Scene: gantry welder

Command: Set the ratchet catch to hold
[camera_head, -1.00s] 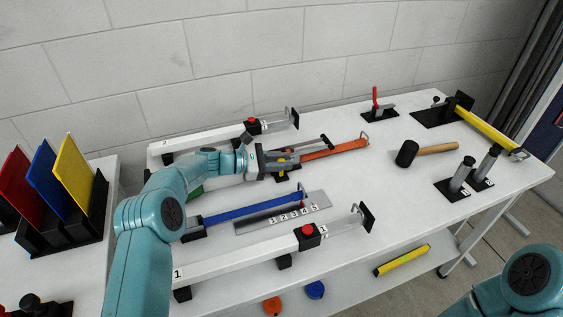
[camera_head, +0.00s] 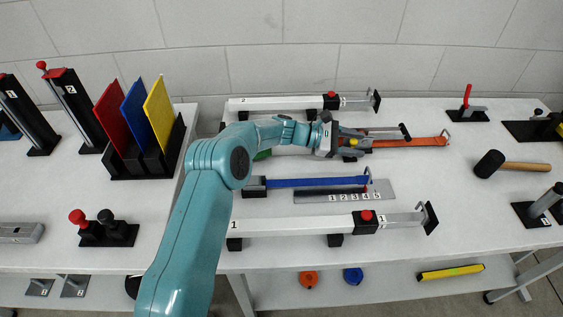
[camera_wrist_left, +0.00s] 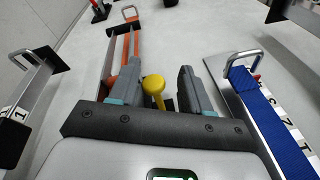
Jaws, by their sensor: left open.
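An orange strap or bar (camera_head: 412,142) with a metal hook at its right end lies on the table near the back. My left gripper (camera_head: 364,144) is over the left part of this device, fingers pointing right. In the left wrist view, a yellow knob (camera_wrist_left: 153,84) stands between the two open fingers of the left gripper (camera_wrist_left: 160,80). It looks closer to the left finger; I cannot tell if they touch. The orange strap (camera_wrist_left: 136,42) runs away beyond the left finger. The catch's base is mostly hidden by the gripper. My right gripper is out of view.
A blue strap (camera_head: 315,182) lies in front beside a numbered scale plate (camera_head: 310,196). White rails numbered 2 (camera_head: 280,103) and 1 (camera_head: 295,226) lie behind and in front. A mallet (camera_head: 510,164) lies to the right. Coloured panels (camera_head: 133,115) stand to the left.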

